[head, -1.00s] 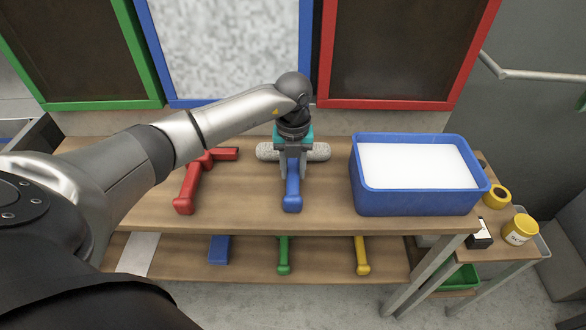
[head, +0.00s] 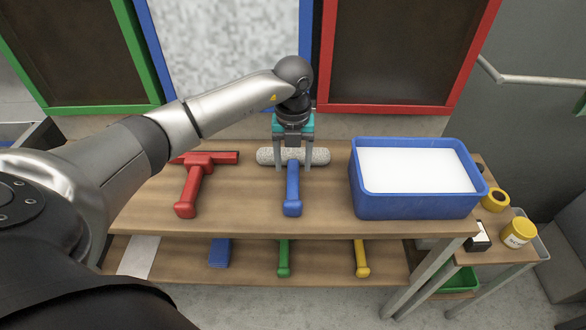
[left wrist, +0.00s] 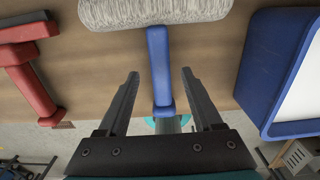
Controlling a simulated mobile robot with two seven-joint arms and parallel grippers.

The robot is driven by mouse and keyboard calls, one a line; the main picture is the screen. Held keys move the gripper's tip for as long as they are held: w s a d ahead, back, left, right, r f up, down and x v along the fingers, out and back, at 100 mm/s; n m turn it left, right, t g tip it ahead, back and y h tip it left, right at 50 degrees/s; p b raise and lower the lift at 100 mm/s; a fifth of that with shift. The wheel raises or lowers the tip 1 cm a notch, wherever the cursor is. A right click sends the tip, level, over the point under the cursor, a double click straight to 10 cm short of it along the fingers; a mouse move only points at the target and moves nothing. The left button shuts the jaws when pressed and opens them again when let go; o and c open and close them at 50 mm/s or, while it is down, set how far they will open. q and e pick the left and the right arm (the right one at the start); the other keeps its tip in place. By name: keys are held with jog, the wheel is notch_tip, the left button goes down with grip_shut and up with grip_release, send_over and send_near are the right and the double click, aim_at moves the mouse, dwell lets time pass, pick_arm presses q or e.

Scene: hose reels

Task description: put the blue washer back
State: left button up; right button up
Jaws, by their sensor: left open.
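The blue washer has a blue handle (head: 292,190) and a fuzzy grey-white roller head (head: 264,156). It lies on the upper wooden shelf with its handle toward me. It also shows in the left wrist view, with the handle (left wrist: 160,75) below the roller (left wrist: 150,12). My left gripper (head: 293,166) is above the washer, its fingers pointing down on either side of the handle near the head. In the left wrist view the left gripper (left wrist: 160,75) is open, with gaps between both fingers and the handle. My right gripper is not in view.
A red squeegee (head: 192,187) lies left of the washer. A blue tub (head: 415,206) with white contents stands right. Blue, green and red framed panels stand behind.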

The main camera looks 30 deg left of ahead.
aim_at(293, 175)
pick_arm(q)
notch_tip(293, 175, up, 8)
jog(key=p, duration=0.1)
jog(key=shift+d+f, duration=0.1)
